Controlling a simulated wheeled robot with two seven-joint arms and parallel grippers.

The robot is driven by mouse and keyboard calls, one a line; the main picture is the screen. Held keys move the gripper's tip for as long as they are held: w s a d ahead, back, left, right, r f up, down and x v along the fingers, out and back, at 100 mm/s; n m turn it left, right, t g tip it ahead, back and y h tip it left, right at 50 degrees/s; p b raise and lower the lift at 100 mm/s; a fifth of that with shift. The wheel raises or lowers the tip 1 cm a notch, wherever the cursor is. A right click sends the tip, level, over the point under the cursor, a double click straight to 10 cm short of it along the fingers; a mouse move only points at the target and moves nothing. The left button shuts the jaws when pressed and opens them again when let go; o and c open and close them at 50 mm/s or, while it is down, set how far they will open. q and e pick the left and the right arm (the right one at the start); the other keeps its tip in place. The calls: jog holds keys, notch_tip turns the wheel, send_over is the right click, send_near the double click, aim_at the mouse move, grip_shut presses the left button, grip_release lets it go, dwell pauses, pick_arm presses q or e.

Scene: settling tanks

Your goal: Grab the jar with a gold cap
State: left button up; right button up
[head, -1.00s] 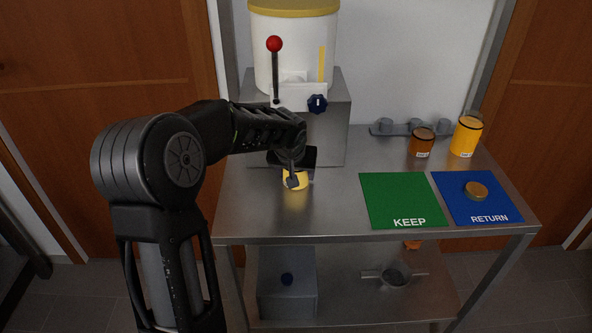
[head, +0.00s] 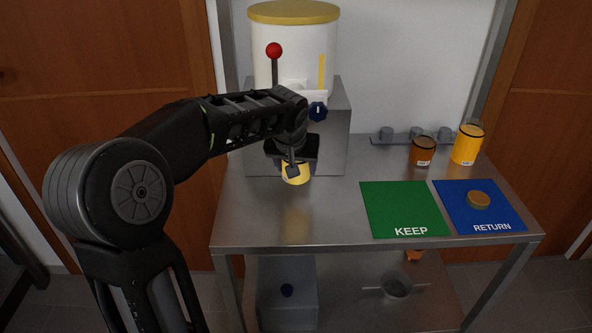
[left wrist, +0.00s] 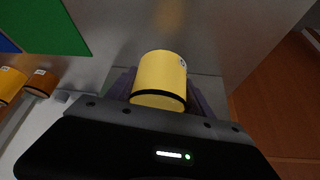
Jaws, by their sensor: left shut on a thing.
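A yellow jar (head: 297,174) is in my left gripper (head: 291,168), in front of the grey machine block. It also shows in the left wrist view (left wrist: 160,75), with a dark band near its gripper end. That end looks yellow; I cannot tell whether it is a gold cap. The gripper is shut on the jar, which appears held a little above the metal table (head: 290,220). An orange-yellow jar (head: 466,147) and a brown jar (head: 423,152) stand at the table's back right. My right gripper is not in view.
A green KEEP mat (head: 400,205) and a blue RETURN mat (head: 500,215) lie at right. A small gold-brown round piece (head: 478,200) sits on the blue mat. The white tank (head: 300,60), red-knobbed lever (head: 274,50) and grey block (head: 335,130) stand behind the jar.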

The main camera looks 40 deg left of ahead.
pick_arm(q)
jog(key=s+d+b, duration=0.3)
jog(key=s+d, duration=0.7)
jog(key=s, duration=0.4)
jog(key=shift+d, duration=0.3)
jog(key=shift+w, duration=0.15)
